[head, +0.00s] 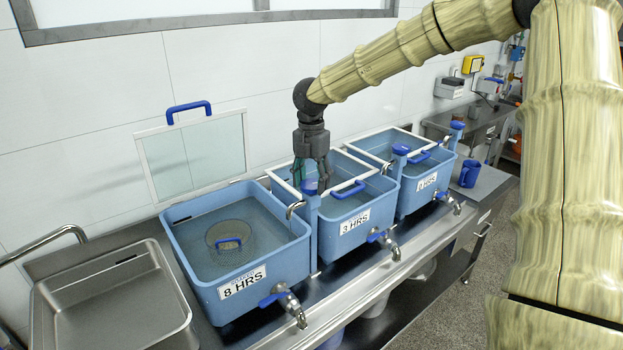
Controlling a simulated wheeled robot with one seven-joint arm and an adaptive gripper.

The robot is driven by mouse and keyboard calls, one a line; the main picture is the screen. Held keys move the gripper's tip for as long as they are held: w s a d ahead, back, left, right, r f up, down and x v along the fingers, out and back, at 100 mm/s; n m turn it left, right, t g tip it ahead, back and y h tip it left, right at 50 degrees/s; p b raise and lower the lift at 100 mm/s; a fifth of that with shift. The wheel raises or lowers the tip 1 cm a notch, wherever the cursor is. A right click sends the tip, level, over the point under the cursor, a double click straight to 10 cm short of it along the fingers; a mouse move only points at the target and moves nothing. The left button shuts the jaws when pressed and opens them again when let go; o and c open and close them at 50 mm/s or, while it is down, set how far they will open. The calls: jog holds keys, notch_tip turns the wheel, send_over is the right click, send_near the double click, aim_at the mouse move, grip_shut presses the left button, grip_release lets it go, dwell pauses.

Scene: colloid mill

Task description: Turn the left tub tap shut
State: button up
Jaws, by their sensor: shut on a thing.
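The left tub (195,293) is a light blue box labelled "8 HRS", filled with water. Its tap is a blue post (313,235) at the tub's right side, with a blue knob (311,188) on top and a metal spout (295,208) pointing left over the tub. My gripper (311,184) points down from above and is shut on the blue knob, one finger on each side. The fingers partly hide the knob, and I cannot tell how far it is turned. No flow from the spout can be made out.
The glass lid (194,156) stands raised behind the left tub. A round basket (231,236) sits in the water. A middle tub (352,212) and right tub (414,176) have lids with blue handles. Drain taps (284,300) jut from the front. A steel sink (115,304) is at left.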

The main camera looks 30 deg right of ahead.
aim_at(312, 184)
jog(key=m, duration=0.6)
jog(key=shift+m, duration=0.3)
jog(key=m, duration=0.3)
jog(key=shift+b, duration=0.3)
jog(key=shift+m, duration=1.8)
jog(key=o, duration=1)
notch_tip(312, 184, up, 12)
